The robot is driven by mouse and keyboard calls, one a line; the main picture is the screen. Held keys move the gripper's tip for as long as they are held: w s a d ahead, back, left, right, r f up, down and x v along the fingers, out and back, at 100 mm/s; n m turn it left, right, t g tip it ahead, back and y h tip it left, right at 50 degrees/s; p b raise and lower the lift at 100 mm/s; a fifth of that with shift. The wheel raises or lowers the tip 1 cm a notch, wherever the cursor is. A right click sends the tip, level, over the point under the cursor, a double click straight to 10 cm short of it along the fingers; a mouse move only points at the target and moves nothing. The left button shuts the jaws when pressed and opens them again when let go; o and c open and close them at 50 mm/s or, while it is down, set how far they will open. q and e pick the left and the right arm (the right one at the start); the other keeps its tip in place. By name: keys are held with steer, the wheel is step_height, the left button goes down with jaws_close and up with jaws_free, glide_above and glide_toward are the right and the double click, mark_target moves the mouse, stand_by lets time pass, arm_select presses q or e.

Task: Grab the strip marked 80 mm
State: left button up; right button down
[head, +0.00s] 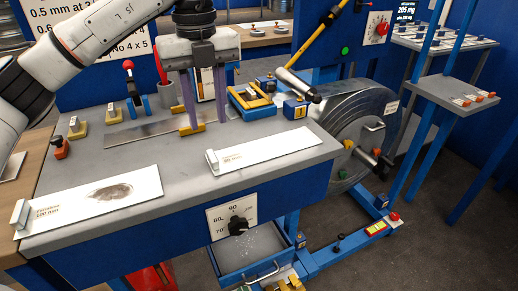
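My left gripper (207,122) points down over the blue-edged grey bench (215,185). Its two fingers are apart and nothing shows held between them. A thin grey metal strip (150,129) lies flat on the bench below the fingertips and runs left and right of them. I cannot tell whether the fingertips touch it. No "80 mm" mark is readable on it. My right gripper is out of view.
A dial (238,225) with 70, 80 and 90 is on the bench front, above an open drawer (250,248). Small blue and yellow fixtures (252,100) stand behind the strip. A large drum (350,120) stands right. The bench between the white plates is clear.

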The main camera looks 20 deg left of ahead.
mark_target(212, 155)
arm_select(q)
step_height(212, 155, down, 10)
steer(key=shift+a+r+b, duration=0.1)
steer(key=shift+b, duration=0.25)
jaws_close()
